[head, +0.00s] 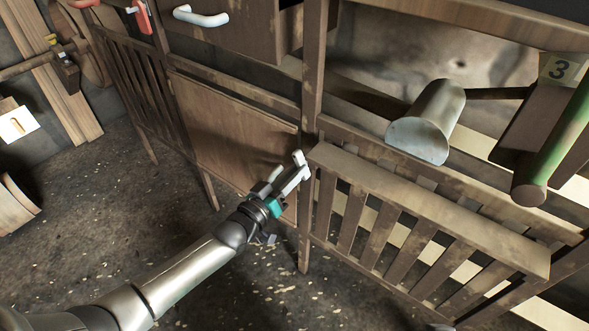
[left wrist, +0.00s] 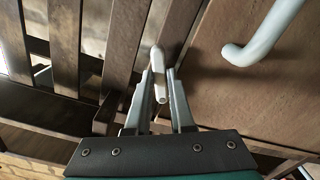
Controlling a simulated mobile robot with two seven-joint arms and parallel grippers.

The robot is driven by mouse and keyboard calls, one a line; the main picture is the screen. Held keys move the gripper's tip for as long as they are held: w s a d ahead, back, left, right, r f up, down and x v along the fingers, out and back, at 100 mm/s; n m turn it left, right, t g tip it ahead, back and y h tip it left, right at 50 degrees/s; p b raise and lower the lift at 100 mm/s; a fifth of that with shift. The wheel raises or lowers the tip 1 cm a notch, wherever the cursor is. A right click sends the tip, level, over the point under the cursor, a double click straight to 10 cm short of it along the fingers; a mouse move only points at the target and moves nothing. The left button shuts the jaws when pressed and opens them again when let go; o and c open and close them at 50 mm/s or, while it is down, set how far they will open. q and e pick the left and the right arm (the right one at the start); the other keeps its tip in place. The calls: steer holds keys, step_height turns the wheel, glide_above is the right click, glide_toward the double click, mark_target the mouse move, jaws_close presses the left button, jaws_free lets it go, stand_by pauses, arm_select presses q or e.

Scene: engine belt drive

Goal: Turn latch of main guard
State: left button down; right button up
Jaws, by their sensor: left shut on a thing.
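The main guard appears to be the flat brown panel (head: 225,125) in a wooden frame; it also fills the right of the left wrist view (left wrist: 235,85). A small whitish latch (left wrist: 157,62) sits by the post at the panel's edge; its pale end also shows in the head view (head: 298,157). My left gripper (head: 293,175) is at this post, and its fingers (left wrist: 160,95) are shut on the latch, one on each side. The fingers hide part of the latch. My right gripper is not in view.
A whitish bar handle (left wrist: 262,38) stands out from the panel close beside my left fingers. A slatted guard (head: 420,215) adjoins the post on the right. The speckled floor (head: 110,215) is clear at left.

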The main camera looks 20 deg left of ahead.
arm_select(q)
steer(key=shift+d+r+n+b, duration=0.1)
steer(key=shift+n+b, duration=0.25)
steer(key=shift+n, duration=5.95)
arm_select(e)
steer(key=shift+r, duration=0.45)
arm_select(q)
steer(key=c, duration=0.8)
jaws_free()
steer(key=shift+s, duration=0.1)
